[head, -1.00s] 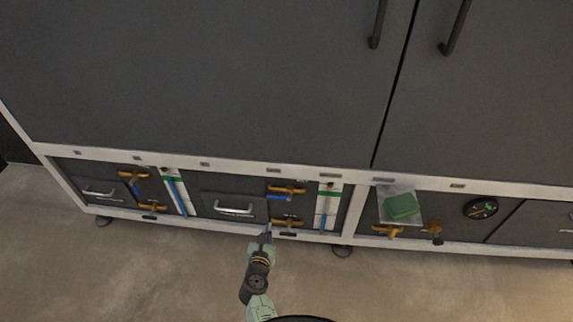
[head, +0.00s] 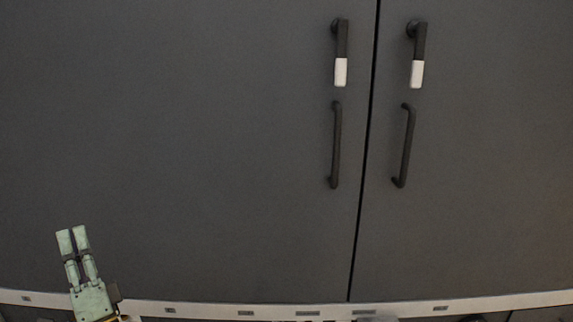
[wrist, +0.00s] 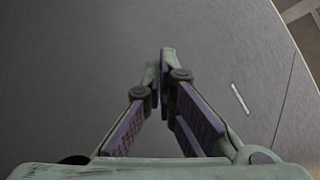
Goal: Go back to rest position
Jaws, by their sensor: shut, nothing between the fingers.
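My gripper (head: 73,240) is at the lower left of the head view, pointing up in front of the large grey cabinet doors. Its two pale green fingers are close together, with nothing between them. In the wrist view my gripper (wrist: 160,62) also shows with its fingertips together, empty, facing a plain grey panel. I cannot tell how far the fingertips are from the panel.
Two grey doors meet at a dark vertical seam (head: 362,160). Dark latches with white ends, a left one (head: 341,50) and a right one (head: 417,50), sit above a left handle (head: 335,145) and a right handle (head: 404,145). A pale rail (head: 230,310) runs below.

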